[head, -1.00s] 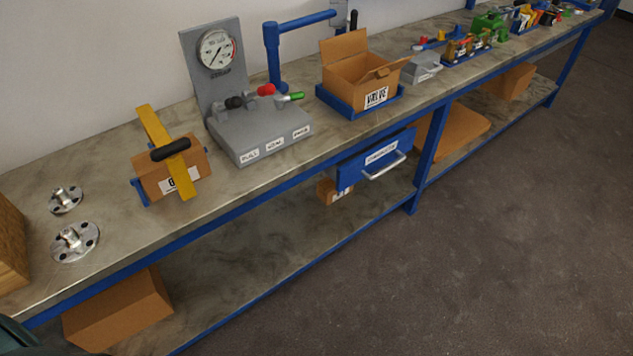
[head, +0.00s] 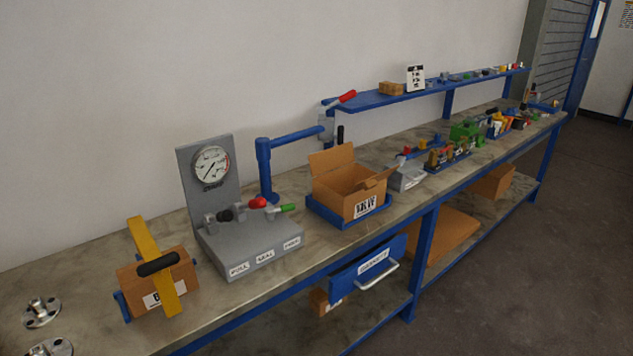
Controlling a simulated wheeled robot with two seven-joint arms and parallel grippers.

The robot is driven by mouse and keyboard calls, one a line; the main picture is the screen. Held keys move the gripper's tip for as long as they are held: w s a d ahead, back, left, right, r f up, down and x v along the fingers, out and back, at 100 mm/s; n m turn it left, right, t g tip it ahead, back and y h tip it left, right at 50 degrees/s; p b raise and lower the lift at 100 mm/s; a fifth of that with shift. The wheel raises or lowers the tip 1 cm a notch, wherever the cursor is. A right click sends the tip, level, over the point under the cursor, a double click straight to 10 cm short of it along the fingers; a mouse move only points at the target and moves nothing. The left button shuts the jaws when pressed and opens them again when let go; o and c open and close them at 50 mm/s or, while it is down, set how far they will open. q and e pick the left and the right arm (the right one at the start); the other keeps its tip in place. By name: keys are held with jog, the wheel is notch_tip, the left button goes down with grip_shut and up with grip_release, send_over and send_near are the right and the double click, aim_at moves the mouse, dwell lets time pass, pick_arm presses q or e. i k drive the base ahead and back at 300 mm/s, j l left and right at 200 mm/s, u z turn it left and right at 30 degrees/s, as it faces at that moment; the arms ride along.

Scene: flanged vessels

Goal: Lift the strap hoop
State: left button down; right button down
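The strap hoop (head: 146,240) is a flat yellow band with a black grip (head: 158,264), at the lower left of the head view. It stands tilted across the front of a small brown box (head: 187,273) with a white label. Blue bracket pieces show at the sides of the box. Whether the band passes all the way around the box is hidden. Neither of my grippers is in view.
Metal flanges (head: 42,311) lie left of the box. A grey gauge stand (head: 262,258) with levers stands right of it. An open carton (head: 340,200) sits in a blue tray. A blue drawer (head: 350,279) hangs under the bench. Bare benchtop lies around the hoop.

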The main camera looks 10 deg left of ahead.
aim_at(156, 265)
jog(key=u, duration=1.35)
jog(key=l+u, duration=0.4)
jog(key=l, duration=0.95)
